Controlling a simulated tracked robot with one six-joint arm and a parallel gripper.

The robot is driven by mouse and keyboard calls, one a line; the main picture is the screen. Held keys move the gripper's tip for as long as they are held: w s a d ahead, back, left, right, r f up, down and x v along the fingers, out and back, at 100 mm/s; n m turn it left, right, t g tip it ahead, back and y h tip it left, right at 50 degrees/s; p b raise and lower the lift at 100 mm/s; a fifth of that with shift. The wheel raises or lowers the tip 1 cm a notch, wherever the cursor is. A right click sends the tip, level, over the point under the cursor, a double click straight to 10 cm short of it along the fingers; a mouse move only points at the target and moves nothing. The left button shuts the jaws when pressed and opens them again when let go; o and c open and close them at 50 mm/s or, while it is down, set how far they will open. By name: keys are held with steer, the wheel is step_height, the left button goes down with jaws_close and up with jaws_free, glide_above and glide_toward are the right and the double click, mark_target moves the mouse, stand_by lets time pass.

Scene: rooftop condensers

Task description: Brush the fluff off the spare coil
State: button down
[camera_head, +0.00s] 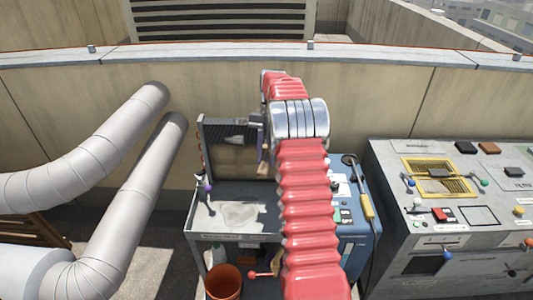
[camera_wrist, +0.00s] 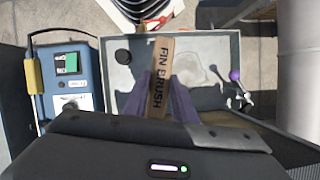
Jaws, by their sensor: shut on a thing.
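The spare coil (camera_head: 232,131) stands upright in a dark frame at the back of a grey tray. Its upper part shows dark fins with a small pale grey patch; its lower part is tan-brown, and I cannot tell how much of that is fluff. My gripper (camera_wrist: 165,95) has purple fingers shut on a wooden block lettered FIN BRUSH (camera_wrist: 160,75). In the head view my gripper (camera_head: 262,155) is at the coil's right edge, largely hidden by my red arm. The bristles are hidden, and I cannot tell whether the brush touches the coil.
The grey tray (camera_head: 205,222) holds a pale patch (camera_head: 240,213) and a purple-knobbed lever (camera_head: 206,188). An orange bucket (camera_head: 222,282) is below. A blue machine (camera_wrist: 62,85) with a yellow-handled tool (camera_wrist: 33,75) adjoins. Silver ducts (camera_head: 125,205) stand left, a grey console (camera_head: 435,215) right.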

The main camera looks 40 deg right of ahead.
steer(key=shift+d+f, duration=0.1)
steer(key=shift+f, duration=0.25)
steer(key=shift+w+r, duration=0.1)
steer(key=shift+r, duration=0.05)
steer(key=shift+r, duration=2.1)
steer(key=shift+f, duration=2.25)
steer(key=shift+r, duration=2.3)
